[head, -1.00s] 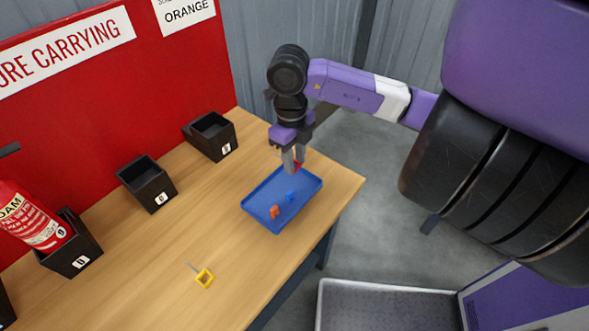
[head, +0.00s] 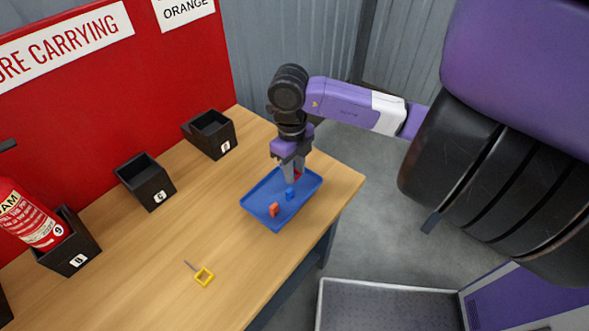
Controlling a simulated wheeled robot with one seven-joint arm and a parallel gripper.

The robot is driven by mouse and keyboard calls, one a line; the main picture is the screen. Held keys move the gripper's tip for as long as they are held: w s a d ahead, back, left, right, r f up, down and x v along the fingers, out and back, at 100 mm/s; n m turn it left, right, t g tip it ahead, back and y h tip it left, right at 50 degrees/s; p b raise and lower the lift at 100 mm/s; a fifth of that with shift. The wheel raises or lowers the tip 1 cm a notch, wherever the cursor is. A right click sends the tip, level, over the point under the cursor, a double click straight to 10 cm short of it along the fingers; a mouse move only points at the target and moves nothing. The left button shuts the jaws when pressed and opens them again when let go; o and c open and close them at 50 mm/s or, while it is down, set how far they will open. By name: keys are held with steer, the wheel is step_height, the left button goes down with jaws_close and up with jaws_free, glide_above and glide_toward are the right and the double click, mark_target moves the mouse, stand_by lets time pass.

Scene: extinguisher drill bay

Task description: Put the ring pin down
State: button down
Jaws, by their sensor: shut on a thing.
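My gripper (head: 293,180) points down over the blue tray (head: 257,213), low near its back part. It is shut on a small red ring pin (head: 298,174), mostly hidden by the fingers. I cannot tell whether the pin touches the tray floor. An orange piece (head: 273,210) and a small blue piece (head: 290,195) lie in the tray, the blue one just in front of my fingertips. A yellow ring pin (head: 204,277) with a square ring and a thin grey pin lies on the table, outside the tray.
Black bins (head: 146,186) and (head: 226,142) stand along the red board on the wooden table (head: 190,225). A red extinguisher (head: 25,215) stands in another black bin (head: 75,262) at left. The table between tray and bins is clear.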

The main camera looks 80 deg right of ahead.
steer(key=shift+f, duration=0.25)
steer(key=c, duration=1.1)
jaws_free()
steer(key=shift+r, duration=0.1)
